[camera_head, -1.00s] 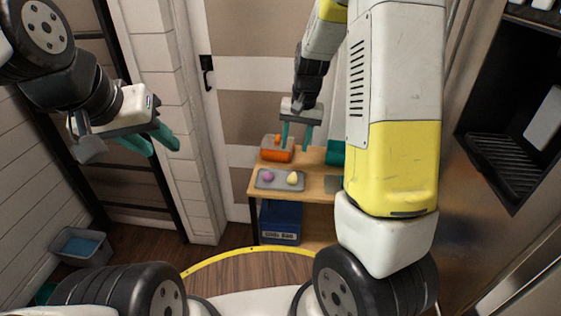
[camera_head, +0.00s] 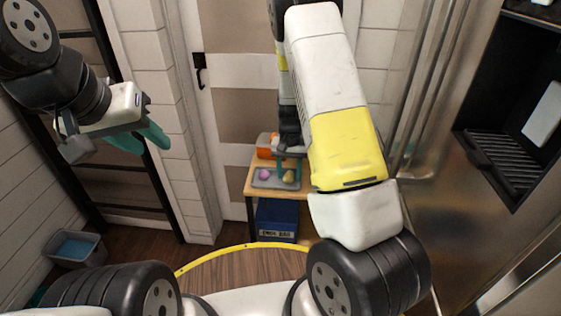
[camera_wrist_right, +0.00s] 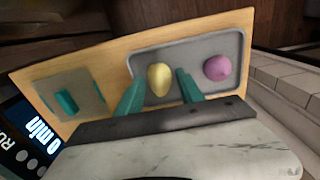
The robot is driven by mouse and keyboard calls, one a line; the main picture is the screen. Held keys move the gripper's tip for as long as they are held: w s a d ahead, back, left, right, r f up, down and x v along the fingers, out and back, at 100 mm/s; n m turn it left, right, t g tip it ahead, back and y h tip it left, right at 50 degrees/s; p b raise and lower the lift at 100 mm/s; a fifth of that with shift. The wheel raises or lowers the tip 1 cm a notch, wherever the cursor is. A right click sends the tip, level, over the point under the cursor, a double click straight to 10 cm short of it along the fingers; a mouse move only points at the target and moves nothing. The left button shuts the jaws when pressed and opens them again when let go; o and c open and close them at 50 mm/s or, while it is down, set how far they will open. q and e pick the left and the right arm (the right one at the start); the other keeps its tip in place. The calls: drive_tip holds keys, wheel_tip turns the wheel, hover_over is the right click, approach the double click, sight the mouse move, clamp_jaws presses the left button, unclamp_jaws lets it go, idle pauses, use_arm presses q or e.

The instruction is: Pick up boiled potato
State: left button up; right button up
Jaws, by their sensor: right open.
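The boiled potato, a pale yellow oval (camera_head: 289,177), lies on a grey tray (camera_head: 262,183) on the small wooden table. In the right wrist view the potato (camera_wrist_right: 159,78) sits between the two teal fingers of my right gripper (camera_wrist_right: 158,88). That gripper (camera_head: 287,170) is open, with a finger on either side of the potato; whether either finger touches it cannot be told. My left gripper (camera_head: 138,140) is open and empty, raised at the left, away from the table.
A pink-purple oval (camera_wrist_right: 217,68) lies beside the potato on the tray. An orange container (camera_head: 264,146) stands behind. A grey mat with a teal object (camera_wrist_right: 66,102) lies at the table's other end. A blue box (camera_head: 277,220) is below; a grey bin (camera_head: 76,249) stands left.

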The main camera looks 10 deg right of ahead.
drive_tip(key=shift+f, duration=0.15)
clamp_jaws()
drive_tip(key=shift+r, duration=0.2)
